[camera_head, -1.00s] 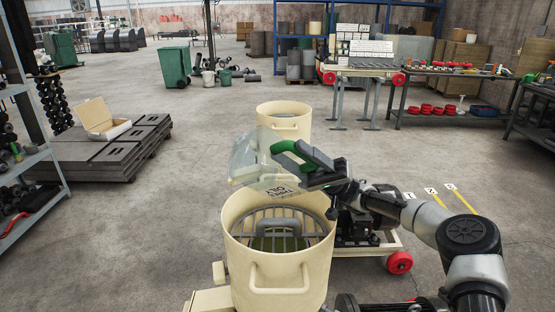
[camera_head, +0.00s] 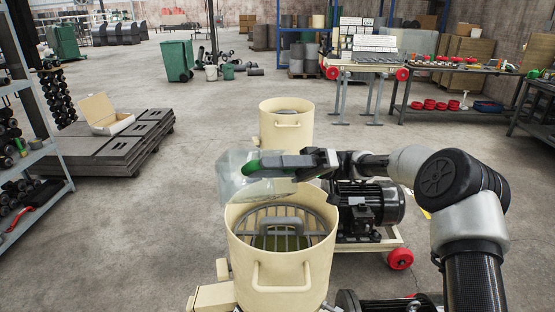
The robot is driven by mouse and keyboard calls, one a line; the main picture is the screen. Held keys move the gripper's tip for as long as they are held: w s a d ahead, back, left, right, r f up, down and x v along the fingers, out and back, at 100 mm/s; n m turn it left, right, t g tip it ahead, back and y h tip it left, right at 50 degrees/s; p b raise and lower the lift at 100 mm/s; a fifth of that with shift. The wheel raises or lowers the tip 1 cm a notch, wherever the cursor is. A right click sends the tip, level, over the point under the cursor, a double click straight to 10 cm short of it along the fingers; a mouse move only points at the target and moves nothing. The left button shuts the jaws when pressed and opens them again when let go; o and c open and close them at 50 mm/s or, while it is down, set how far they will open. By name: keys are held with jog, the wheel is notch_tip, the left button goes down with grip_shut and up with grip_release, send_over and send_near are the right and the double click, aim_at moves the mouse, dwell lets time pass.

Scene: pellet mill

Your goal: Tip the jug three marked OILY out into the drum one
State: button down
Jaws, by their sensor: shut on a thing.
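My gripper (camera_head: 268,163) is shut on the green handle of a clear, see-through jug (camera_head: 236,182). The jug is over the far left rim of the near cream drum (camera_head: 282,272) and looks tilted. Its label is not readable now, and I cannot tell how much is in it. The near drum is open, with a grey grille across its mouth and something dull green beneath. A second cream drum (camera_head: 285,135) stands behind it. I see no number on either drum.
A black motor (camera_head: 370,202) on a cream base with red wheels sits right of the near drum. A shelf (camera_head: 40,152) stands at the left, near stacked dark slabs (camera_head: 105,150) with an open box on top. Open floor lies at left centre.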

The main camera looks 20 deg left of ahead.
aim_at(228, 197)
jog(key=s+a+t+h, duration=0.1)
jog(key=s+a+f+t+h, duration=0.1)
jog(key=s+a+h+p, duration=0.1)
jog(key=shift+s+a+f+t, duration=0.25)
jog(key=shift+a+t, duration=0.1)
jog(key=shift+t, duration=0.05)
jog(key=s+a+f+t+h+p, duration=0.1)
jog(key=s+a+t+h+p, duration=0.35)
jog(key=t+h, duration=0.25)
notch_tip(228, 197, down, 7)
jog(key=w+d+t+h+b, duration=0.1)
jog(key=t+h, duration=0.3)
jog(key=h, duration=0.1)
jog(key=shift+w, duration=0.35)
jog(key=shift+d, duration=0.1)
notch_tip(228, 197, up, 5)
jog(key=p, duration=0.4)
jog(key=shift+f, duration=0.1)
